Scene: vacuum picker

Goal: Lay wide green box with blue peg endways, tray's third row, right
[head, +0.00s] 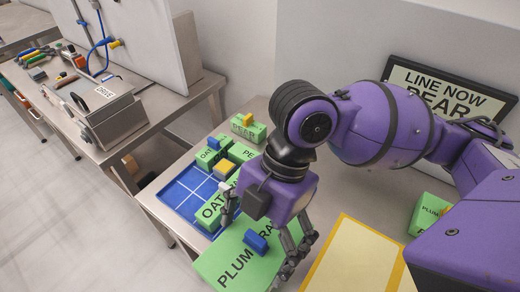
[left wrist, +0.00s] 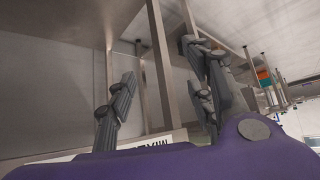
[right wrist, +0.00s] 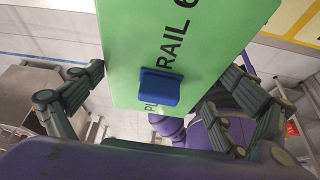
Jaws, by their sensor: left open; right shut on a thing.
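The wide green box (head: 232,262), lettered PLUM and RAIL, has a blue peg (head: 257,242) on top. My right gripper (head: 262,225) is shut on it, and the right wrist view shows the fingers at either side of the box (right wrist: 185,40) and the blue peg (right wrist: 160,88). The box is in front of the blue tray (head: 178,196); its height above the table is hard to tell. The tray holds several green boxes, one with OAT lettering (head: 210,213), partly hidden by my right gripper. My left gripper (left wrist: 162,92) is open and empty, away from the boxes.
A green PEAR box with a yellow peg (head: 247,128) stands beyond the tray. A yellow-bordered mat (head: 352,262) lies to the right, bare where visible. A green PLUM box (head: 430,212) is at far right, below a LINE NOW PEAR sign (head: 450,92). The tray's left cells look empty.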

